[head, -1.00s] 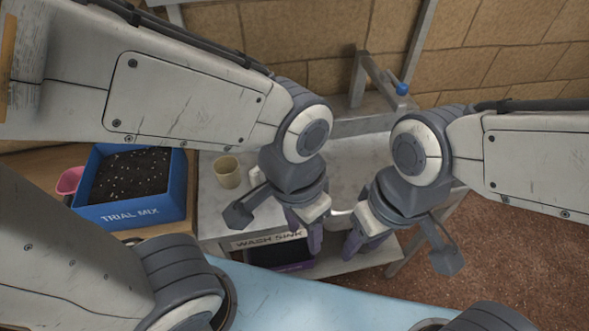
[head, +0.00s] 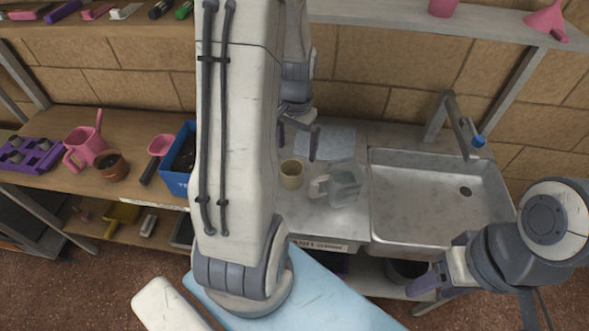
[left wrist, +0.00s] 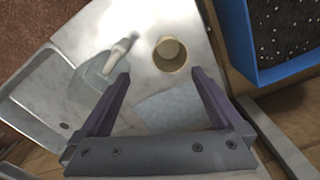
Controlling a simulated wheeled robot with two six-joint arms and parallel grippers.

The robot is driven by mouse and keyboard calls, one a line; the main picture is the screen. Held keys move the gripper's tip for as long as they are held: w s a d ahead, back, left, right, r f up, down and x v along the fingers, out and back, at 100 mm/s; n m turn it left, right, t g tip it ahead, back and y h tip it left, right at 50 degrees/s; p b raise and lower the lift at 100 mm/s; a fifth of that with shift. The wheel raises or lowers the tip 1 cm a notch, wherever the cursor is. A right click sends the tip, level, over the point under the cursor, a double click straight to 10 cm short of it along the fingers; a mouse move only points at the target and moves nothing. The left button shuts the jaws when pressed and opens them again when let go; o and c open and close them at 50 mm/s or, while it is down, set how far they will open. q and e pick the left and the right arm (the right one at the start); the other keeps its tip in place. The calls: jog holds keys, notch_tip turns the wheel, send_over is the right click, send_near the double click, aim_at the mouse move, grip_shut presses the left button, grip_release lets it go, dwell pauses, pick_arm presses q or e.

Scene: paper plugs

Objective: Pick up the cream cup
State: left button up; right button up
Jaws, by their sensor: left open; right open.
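The cream cup (head: 291,176) stands upright on the metal counter, left of the sink. In the left wrist view the cup (left wrist: 172,62) shows from above, ahead of and between my fingertips. My left gripper (head: 298,140) is open and empty, above and behind the cup in the head view. It also shows in the left wrist view (left wrist: 158,74), its purple fingers spread apart, not visibly touching the cup. My right gripper (head: 428,284) is open at the lower right, in front of the sink. Only part of its fingers shows.
A clear jug (head: 345,186) stands close to the right of the cup. The sink (head: 420,205) is further right, with a blue-tipped tap. A pale cloth (head: 325,142) lies behind the cup. A blue soil box (head: 178,182) stands to the left, partly hidden by my left arm.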

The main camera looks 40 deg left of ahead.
pick_arm(q)
send_near(291, 168)
jog(key=s+d+f, duration=0.2)
notch_tip(291, 168, down, 4)
jog(key=shift+a+r+p, duration=0.1)
jog(key=shift+p, duration=0.8)
jog(key=shift+w+f, duration=0.1)
jog(key=shift+f, duration=0.55)
jog(key=c, duration=1.4)
notch_tip(291, 168, up, 10)
jog(key=m, duration=0.4)
jog(key=shift+f+p, duration=0.95)
jog(key=shift+f, duration=3.95)
